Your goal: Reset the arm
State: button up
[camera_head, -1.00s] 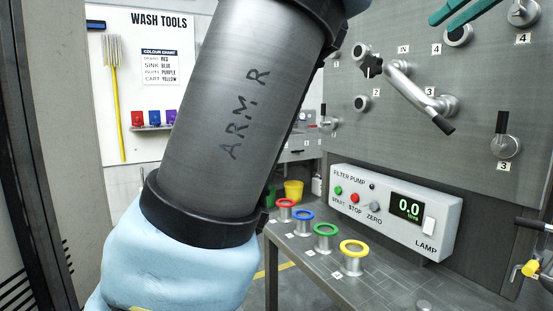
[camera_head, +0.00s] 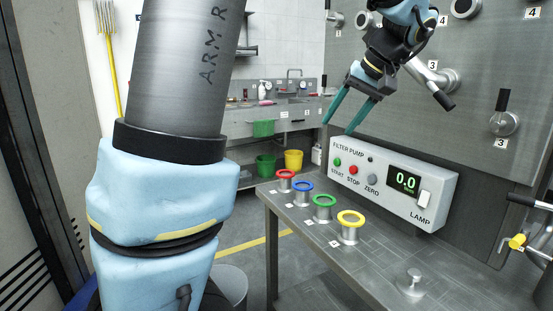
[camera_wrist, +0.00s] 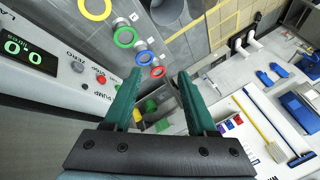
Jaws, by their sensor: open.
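My gripper (camera_head: 347,112) is open and empty, with two green fingers pointing down and to the left in the head view. It hangs in the air above the filter pump box, in front of the grey panel. In the wrist view my gripper (camera_wrist: 160,88) shows its fingers spread apart with nothing between them. My arm, a grey link marked ARM R (camera_head: 185,70) with light blue joints, fills the left of the head view.
The filter pump box (camera_head: 395,215) reads 0.0. Red, blue, green and yellow ringed posts (camera_head: 350,233) stand on the grey bench (camera_head: 320,265). Valves and handles (camera_head: 440,85) stick out of the panel. A sink counter (camera_head: 270,112) and buckets are behind.

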jog(key=s+a+f+g+h+p, duration=0.1)
jog(key=s+a+f+h, duration=0.1)
jog(key=s+a+f, duration=0.3)
jog(key=s+a+f+g+h+p, duration=0.1)
jog(key=s+a+f, duration=0.4)
jog(key=a+f, duration=0.8)
jog(key=a+g+h, duration=0.1)
jog(key=a, duration=0.2)
jog(key=shift+f+h+p, duration=0.25)
jog(key=shift+h+p, duration=0.05)
jog(key=shift+p, duration=0.1)
